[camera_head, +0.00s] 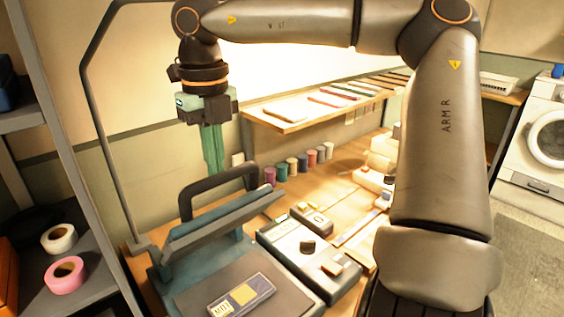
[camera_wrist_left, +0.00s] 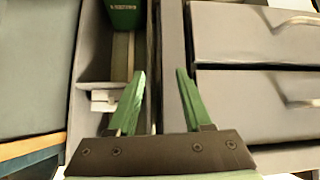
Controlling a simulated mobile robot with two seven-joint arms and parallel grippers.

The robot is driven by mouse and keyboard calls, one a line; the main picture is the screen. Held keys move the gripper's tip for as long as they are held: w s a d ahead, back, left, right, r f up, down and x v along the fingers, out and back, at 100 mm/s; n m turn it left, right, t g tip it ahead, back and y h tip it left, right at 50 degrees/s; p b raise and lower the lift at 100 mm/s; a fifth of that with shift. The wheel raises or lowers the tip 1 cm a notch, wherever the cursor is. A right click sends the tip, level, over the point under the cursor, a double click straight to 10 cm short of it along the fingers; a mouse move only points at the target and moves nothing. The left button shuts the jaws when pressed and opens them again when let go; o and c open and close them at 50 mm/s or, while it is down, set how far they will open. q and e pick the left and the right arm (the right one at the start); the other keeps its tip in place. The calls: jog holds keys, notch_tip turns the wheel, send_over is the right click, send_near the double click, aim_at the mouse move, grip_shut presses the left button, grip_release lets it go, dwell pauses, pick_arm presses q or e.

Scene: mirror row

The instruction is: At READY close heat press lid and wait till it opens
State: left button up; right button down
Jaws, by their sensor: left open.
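The heat press stands at the bottom of the head view. Its lid (camera_head: 222,218) is raised and tilted over the dark lower plate (camera_head: 190,296), with a black loop handle (camera_head: 215,182) on top. A grey piece with a yellow square and small lettering (camera_head: 241,295) lies on the plate. My right gripper (camera_head: 215,168) hangs with its green fingers pointing down, just above the handle in the picture and seemingly apart from it. Its fingers overlap, so its opening is unclear. My left gripper (camera_wrist_left: 158,90) shows only in the left wrist view, open with nothing between its fingers. I cannot read READY anywhere.
A box with a black knob (camera_head: 307,246) stands right of the press. Thread spools (camera_head: 291,166) line the wall below a shelf (camera_head: 285,118). Tape rolls (camera_head: 66,274) sit on the left rack. In the left wrist view, grey drawers (camera_wrist_left: 245,35) are beside a compartment with a green box (camera_wrist_left: 124,15).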

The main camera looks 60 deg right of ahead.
aim_at(224, 177)
jog(key=shift+s+a+f+b, duration=0.2)
jog(key=shift+s+f+b, duration=0.25)
jog(key=shift+s+b, duration=0.15)
jog(key=shift+s+a+f+b, duration=0.2)
jog(key=shift+s+f+b, duration=0.3)
jog(key=shift+s, duration=0.35)
jog(key=shift+a, duration=0.1)
jog(key=shift+s+a+f+b, duration=0.1)
jog(key=shift+s+f+b, duration=0.35)
jog(key=shift+b, duration=0.2)
jog(key=shift+s+a+f+b, duration=0.3)
jog(key=shift+s+f+b, duration=0.45)
jog(key=shift+s+b, duration=0.2)
